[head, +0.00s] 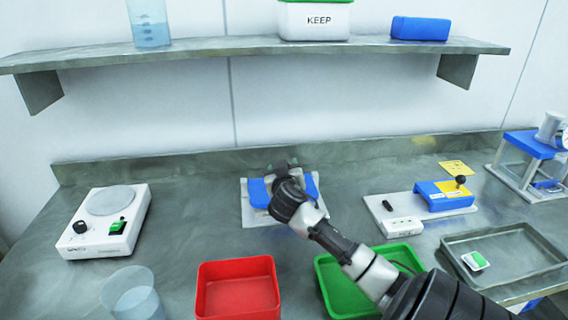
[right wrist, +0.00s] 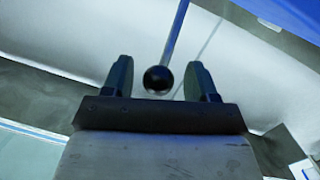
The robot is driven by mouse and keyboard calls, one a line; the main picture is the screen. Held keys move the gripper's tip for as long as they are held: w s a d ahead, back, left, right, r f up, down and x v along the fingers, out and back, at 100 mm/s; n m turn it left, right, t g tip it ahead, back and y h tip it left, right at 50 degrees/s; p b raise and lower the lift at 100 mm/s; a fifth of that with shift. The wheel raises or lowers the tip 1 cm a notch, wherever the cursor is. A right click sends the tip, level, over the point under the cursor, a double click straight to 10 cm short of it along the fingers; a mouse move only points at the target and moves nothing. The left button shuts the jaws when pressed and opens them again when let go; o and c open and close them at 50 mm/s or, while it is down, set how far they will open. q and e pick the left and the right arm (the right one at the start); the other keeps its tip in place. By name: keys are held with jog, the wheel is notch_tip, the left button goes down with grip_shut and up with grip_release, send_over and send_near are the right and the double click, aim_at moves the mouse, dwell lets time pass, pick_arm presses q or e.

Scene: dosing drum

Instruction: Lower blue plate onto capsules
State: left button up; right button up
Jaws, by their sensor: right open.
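A device with a pale base plate (head: 262,216) and blue parts (head: 258,192) stands at the back middle of the bench in the head view. My right arm covers much of it. My right gripper (head: 282,167) is over its back part. In the right wrist view the right gripper is open, with a black ball knob (right wrist: 158,80) on a thin rod (right wrist: 176,32) between its two fingers. Gaps show on both sides of the knob. A blue surface (right wrist: 285,12) shows at the top right there. I cannot make out any capsules. My left gripper is out of view.
A red bin (head: 238,290) and green bin (head: 335,290) stand in front. A white scale-like unit (head: 104,225) is left, a board with a blue block (head: 440,196) right, near a grey tray (head: 510,262). A shelf (head: 200,50) runs above the bench.

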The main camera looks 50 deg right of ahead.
jog(key=b+v, duration=0.1)
jog(key=v, duration=0.9)
jog(key=shift+s+a, duration=0.25)
jog(key=shift+a, duration=0.05)
